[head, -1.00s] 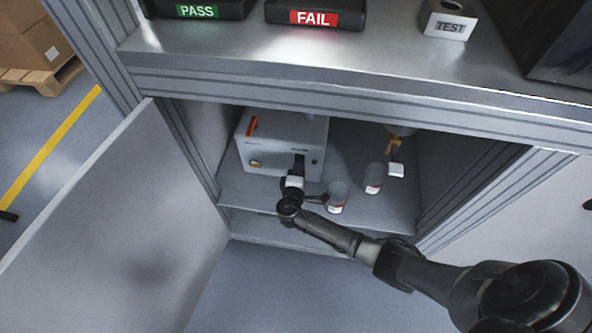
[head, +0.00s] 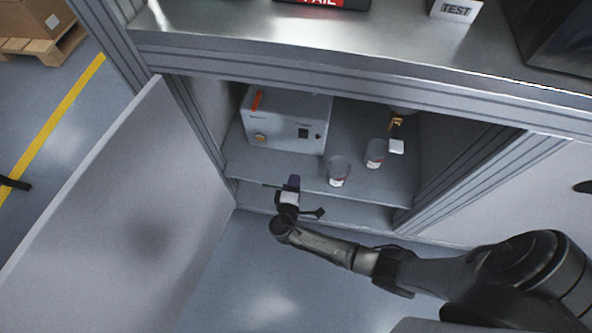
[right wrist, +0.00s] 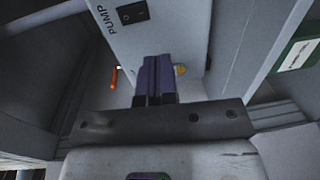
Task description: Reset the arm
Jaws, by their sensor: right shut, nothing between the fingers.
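My right gripper (head: 293,183) is shut and empty, in front of the open cabinet's shelf edge in the head view. Its purple fingers (right wrist: 155,80) are pressed together in the right wrist view. Beyond it stands a grey box (head: 287,118) with an orange handle, a dark switch and a brass fitting. In the right wrist view the box (right wrist: 160,32) bears the word PUMP. The gripper is apart from the box. A dark piece at the left edge of the head view may be part of my left arm; the left gripper does not show.
Two grey cups (head: 338,171) with labels stand on the shelf (head: 260,167) right of the box. A white block and a brass part (head: 396,123) are behind them. The open door (head: 120,200) is at left. The worktop (head: 240,35) overhangs the cabinet. Floor in front is clear.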

